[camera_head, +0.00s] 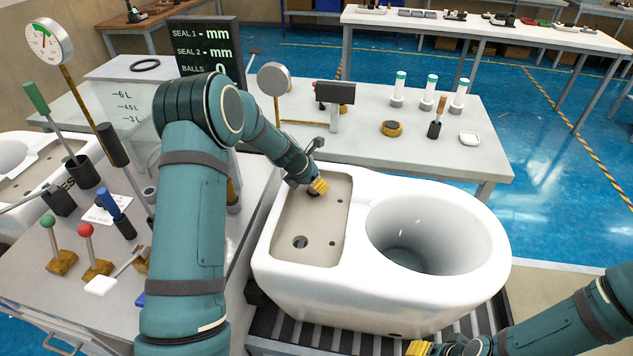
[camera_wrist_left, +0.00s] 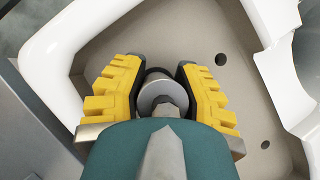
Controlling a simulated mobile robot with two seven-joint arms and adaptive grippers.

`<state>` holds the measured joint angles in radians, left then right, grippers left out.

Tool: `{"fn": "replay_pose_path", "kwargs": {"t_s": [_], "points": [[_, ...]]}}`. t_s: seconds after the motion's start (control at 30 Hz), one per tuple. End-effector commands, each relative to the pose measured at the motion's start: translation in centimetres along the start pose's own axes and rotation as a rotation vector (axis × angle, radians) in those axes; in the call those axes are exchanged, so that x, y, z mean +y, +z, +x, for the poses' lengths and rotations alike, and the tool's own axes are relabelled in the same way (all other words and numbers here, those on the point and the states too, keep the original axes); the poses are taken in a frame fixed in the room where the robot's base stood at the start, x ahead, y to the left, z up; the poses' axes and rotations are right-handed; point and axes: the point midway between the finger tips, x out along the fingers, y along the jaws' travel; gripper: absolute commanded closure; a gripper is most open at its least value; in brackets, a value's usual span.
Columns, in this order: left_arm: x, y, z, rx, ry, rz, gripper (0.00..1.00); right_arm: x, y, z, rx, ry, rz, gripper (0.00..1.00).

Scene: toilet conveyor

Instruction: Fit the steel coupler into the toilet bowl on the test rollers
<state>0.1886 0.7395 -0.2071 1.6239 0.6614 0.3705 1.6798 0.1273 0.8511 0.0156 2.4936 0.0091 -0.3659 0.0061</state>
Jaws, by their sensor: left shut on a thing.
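The white toilet bowl (camera_head: 335,298) stands on the dark test rollers (camera_head: 312,334), with its recessed grey deck (camera_head: 303,222) to the left of the round basin. My left gripper (camera_head: 318,187) is low over the far part of this deck. In the left wrist view, its yellow fingers (camera_wrist_left: 160,92) are shut around the round steel coupler (camera_wrist_left: 163,86), which is over the deck. I cannot tell whether the coupler sits in a hole there. My right gripper (camera_head: 440,349) is partly cut off at the bottom edge, right of the rollers' middle; its opening is unclear.
A drain hole (camera_head: 299,242) and small holes mark the deck. Levers with coloured knobs (camera_head: 86,231) stand on the left table. A display (camera_head: 208,48) stands behind my left arm.

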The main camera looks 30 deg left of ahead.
Motion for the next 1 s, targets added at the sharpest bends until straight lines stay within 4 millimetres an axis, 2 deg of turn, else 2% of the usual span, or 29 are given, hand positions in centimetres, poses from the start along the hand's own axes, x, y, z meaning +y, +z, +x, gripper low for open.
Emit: {"fn": "replay_pose_path", "kwargs": {"t_s": [0.03,0.07,0.13,0.43,0.57,0.67,1.0], "points": [[0.0,-0.1,0.1,-0.001,0.0,0.0,1.0,0.1,0.0,0.1,0.0,0.0,0.0,0.53],[0.0,-0.1,0.1,-0.001,0.0,0.0,0.64,0.0,0.0,0.1,0.0,0.0,0.0,0.53],[0.0,0.0,0.1,-0.001,0.0,0.0,0.4,0.0,0.0,0.1,0.0,0.0,0.0,0.53],[0.0,-0.1,0.1,0.0,0.0,0.0,0.4,0.0,0.0,0.1,0.0,0.0,0.0,0.53],[0.0,0.0,-0.6,-0.001,0.001,0.001,0.4,0.0,0.0,0.1,0.0,0.0,0.0,0.53],[0.0,0.1,-2.0,-0.002,0.001,0.001,0.4,0.0,0.0,0.1,0.0,0.0,0.0,0.53],[0.0,0.1,-8.8,-0.003,0.002,0.001,0.4,0.0,0.0,0.1,0.0,0.0,0.0,0.53]]}}
